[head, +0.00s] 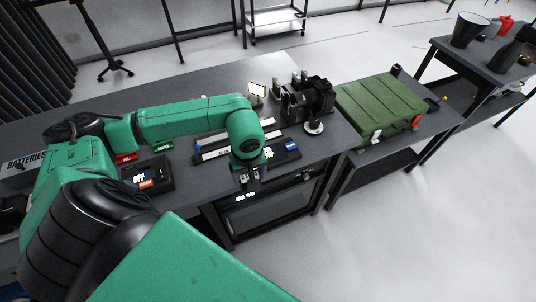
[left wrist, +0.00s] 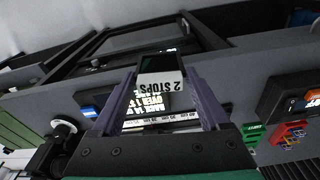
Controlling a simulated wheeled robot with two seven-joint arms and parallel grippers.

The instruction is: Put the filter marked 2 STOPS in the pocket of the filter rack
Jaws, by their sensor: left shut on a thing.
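The filter marked 2 STOPS (left wrist: 162,76) is a dark plate with a white label strip, upside down in the left wrist view. My left gripper (head: 248,180) is shut on it, with one finger on each side. In the head view the gripper hangs at the front edge of the grey bench, and I cannot make out the filter clearly there. Long pale rails with printed labels (head: 223,149) lie on the bench behind the gripper. I cannot tell for certain whether they are the filter rack, and no pocket is clear. My right gripper is out of view.
A black box with a blue tag (head: 286,150) lies right of the gripper; one with an orange tag (head: 148,176) lies left. Red (head: 126,158) and green (head: 163,146) tagged pieces sit behind. Black equipment (head: 308,97) stands at the back right, near a green case (head: 382,106).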

